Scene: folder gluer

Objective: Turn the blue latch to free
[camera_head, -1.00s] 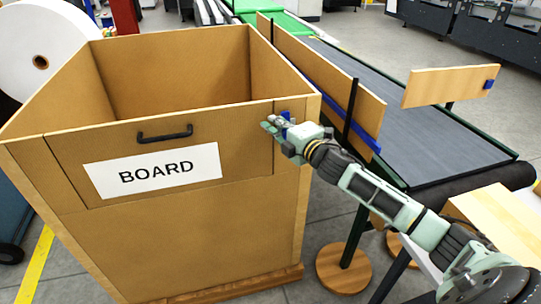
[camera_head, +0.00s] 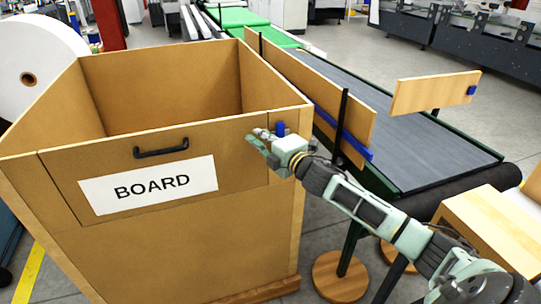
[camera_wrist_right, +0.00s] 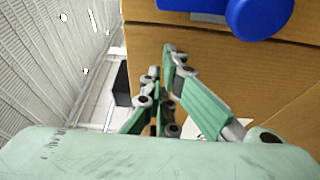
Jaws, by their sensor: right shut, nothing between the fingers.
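The blue latch (camera_head: 280,129) sits near the top right corner of the front of a large brown bin (camera_head: 230,205). It also shows large at the top of the right wrist view (camera_wrist_right: 258,14), where its round end and a bar to its left are cut by the frame edge. My right gripper (camera_head: 256,138) is at the bin's front, just left of and below the latch in the head view. Its fingers (camera_wrist_right: 160,85) are shut and empty, apart from the latch in the wrist view. My left gripper is not in view.
The bin's front flap bears a black handle (camera_head: 161,148) and a white BOARD label (camera_head: 148,185). A conveyor (camera_head: 400,145) with wooden side boards stands to the right. A wooden block (camera_head: 492,225) lies near my right arm. A white roll (camera_head: 35,60) is at the left.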

